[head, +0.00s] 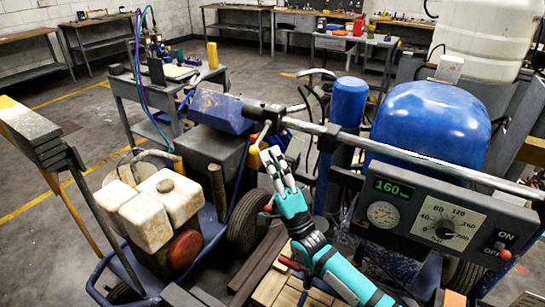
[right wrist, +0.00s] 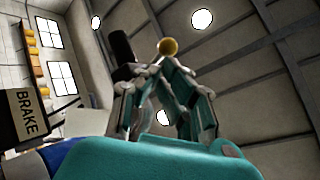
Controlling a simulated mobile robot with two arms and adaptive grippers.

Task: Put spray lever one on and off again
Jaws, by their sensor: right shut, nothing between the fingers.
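A thin pale lever (head: 263,133) hangs from the left end of the machine's handlebar (head: 400,152); I cannot tell for sure if it is spray lever one. My right gripper (head: 271,153) is just below it, shut and empty, fingers pointing up. In the right wrist view the fingertips (right wrist: 158,68) meet below a round yellow end (right wrist: 168,46), beside a black grip (right wrist: 122,46). Whether they touch either is unclear. My left gripper is out of view.
A grey panel with gauges (head: 430,222) and an ON/OFF switch (head: 503,254) stands at the right. A blue tank (head: 430,122) and a blue cylinder (head: 348,105) are behind the handlebar. White containers (head: 146,220) sit at the left. A BRAKE label (right wrist: 27,112) shows in the wrist view.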

